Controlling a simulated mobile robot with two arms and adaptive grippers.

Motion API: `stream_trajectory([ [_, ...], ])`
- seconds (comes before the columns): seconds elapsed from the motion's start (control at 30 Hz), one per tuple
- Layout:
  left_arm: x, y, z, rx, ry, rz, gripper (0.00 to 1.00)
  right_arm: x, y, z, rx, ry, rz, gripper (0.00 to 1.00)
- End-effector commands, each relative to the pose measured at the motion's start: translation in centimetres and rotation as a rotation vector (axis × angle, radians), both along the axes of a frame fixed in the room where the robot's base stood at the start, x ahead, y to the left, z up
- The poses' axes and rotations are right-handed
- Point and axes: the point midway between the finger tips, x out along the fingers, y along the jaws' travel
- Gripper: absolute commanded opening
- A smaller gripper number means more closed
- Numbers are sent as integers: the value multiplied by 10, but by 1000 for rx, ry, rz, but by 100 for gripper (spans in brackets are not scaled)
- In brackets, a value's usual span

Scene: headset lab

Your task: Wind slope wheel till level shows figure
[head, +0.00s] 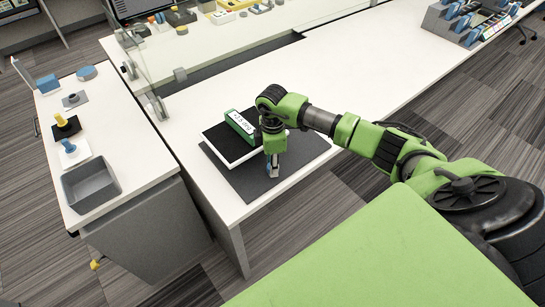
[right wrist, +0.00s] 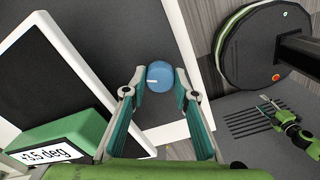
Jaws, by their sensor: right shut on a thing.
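The blue slope wheel (right wrist: 160,76), with a white mark on its face, sits between the fingertips of my right gripper (right wrist: 160,93) in the right wrist view. The gripper is shut on it. In the head view my right gripper (head: 272,171) points down at the front right of the white-edged black platform (head: 228,153) and mostly hides the wheel. The green level (head: 238,123) stands on the platform. In the right wrist view the level (right wrist: 72,132) has a white display that seems to read +3.5 deg.
A dark grey mat (head: 303,155) lies under the platform on the white table. A clear panel (head: 136,70) stands at the table's left. A side bench holds a grey bin (head: 91,187) and several blue and yellow-topped pieces.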

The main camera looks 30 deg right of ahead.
Motion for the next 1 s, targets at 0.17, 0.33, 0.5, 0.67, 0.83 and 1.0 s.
stream_trajectory([
  [0.17, 0, 0, 0, 0, 0, 0, 48, 1, -1, 1, -2, -4, 0, 43],
  [0.33, 0, 0, 0, 0, 0, 0, 48, 1, -1, 1, -1, -2, 1, 43],
  [0.5, -1, 2, 0, 2, 1, 0, 48, 1, 0, 1, -1, -2, 1, 43],
  [0.67, -1, 2, 0, 2, 1, 0, 48, 1, 0, 15, -1, -4, 2, 43],
  [0.83, 0, 1, 0, 1, 0, 0, 48, 2, -1, 50, -1, -7, 2, 43],
  [1.0, 0, 1, 0, 1, 0, 0, 48, 2, -1, 86, -2, -6, 1, 43],
])
